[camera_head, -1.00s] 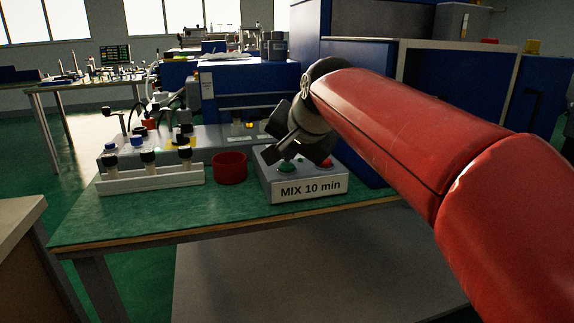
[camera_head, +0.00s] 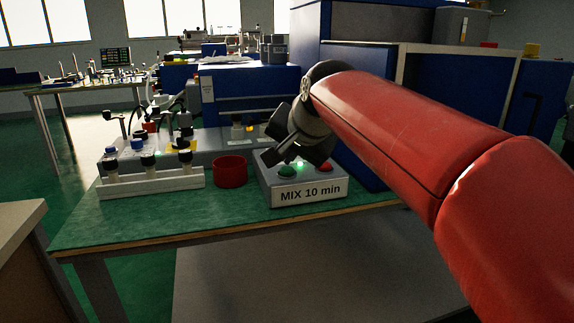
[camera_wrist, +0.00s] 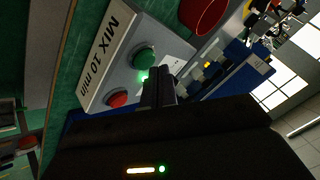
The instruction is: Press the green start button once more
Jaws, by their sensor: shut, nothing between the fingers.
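The grey control box (camera_head: 310,192) labelled "MIX 10 min" stands at the front of the green bench, and it also shows in the wrist view (camera_wrist: 113,45). Its round green button (camera_head: 287,172) is uncovered and is in the wrist view too (camera_wrist: 144,57). A red button (camera_wrist: 118,98) sits beside it. A small lamp (camera_wrist: 143,77) between the buttons glows green. My gripper (camera_wrist: 157,80) is shut and empty, with its fingertips close to the green button and lamp. In the head view my gripper (camera_head: 283,157) hangs over the box's back; contact with the button cannot be told.
A red cup (camera_head: 230,171) stands just left of the box. A white rack (camera_head: 150,181) with several dark-capped vials is further left. Blue and grey machines (camera_head: 240,85) stand behind. Bare green bench top (camera_head: 130,220) lies along the front edge.

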